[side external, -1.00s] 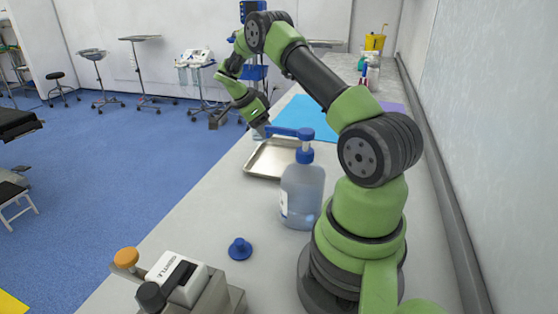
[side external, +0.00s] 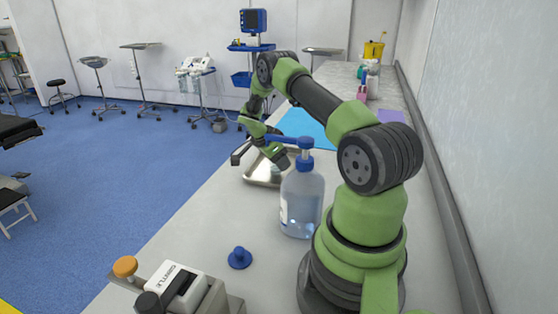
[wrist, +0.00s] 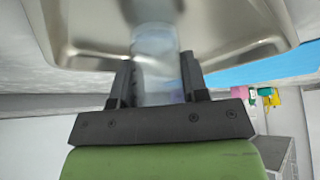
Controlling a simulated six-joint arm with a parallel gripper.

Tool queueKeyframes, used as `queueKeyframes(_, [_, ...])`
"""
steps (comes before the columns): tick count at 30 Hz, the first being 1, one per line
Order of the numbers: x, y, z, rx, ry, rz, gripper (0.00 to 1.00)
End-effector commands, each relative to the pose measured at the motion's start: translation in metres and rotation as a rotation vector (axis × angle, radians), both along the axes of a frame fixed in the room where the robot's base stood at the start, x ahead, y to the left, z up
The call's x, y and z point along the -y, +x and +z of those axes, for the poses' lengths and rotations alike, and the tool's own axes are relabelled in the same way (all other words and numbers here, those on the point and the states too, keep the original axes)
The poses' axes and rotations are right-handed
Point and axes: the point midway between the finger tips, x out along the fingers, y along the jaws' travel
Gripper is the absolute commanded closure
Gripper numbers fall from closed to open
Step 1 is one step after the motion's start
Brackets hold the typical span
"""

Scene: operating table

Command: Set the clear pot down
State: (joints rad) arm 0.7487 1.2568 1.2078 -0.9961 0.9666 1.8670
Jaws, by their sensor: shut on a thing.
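The clear pot (wrist: 154,45) is a see-through cylinder between the two dark fingers of my gripper (wrist: 158,66) in the wrist view. My gripper is shut on it. The metal tray (wrist: 85,25) lies just beyond the pot in that view; I cannot tell whether the pot touches it. In the side view, my gripper (side external: 281,159) is low over the tray (side external: 262,180), tilted down to the right. The pot cannot be made out there.
A clear pump bottle with a blue head (side external: 302,200) stands in front of the tray, close to my arm. A blue cap-like piece (side external: 240,258) and a device marked GENTLE (side external: 180,285) are nearer. A blue sheet (side external: 308,126) lies behind the tray.

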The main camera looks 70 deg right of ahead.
Motion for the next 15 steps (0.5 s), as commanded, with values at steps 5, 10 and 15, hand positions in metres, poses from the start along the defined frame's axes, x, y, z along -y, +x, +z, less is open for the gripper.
queueKeyframes(5, [0.0003,0.0003,-0.0006,0.001,-0.001,0.000,0.87])
queueKeyframes(10, [0.0002,0.0002,-0.0026,0.001,-0.001,0.000,0.87])
queueKeyframes(15, [0.0003,0.0003,-0.0031,0.001,-0.001,0.000,0.33])
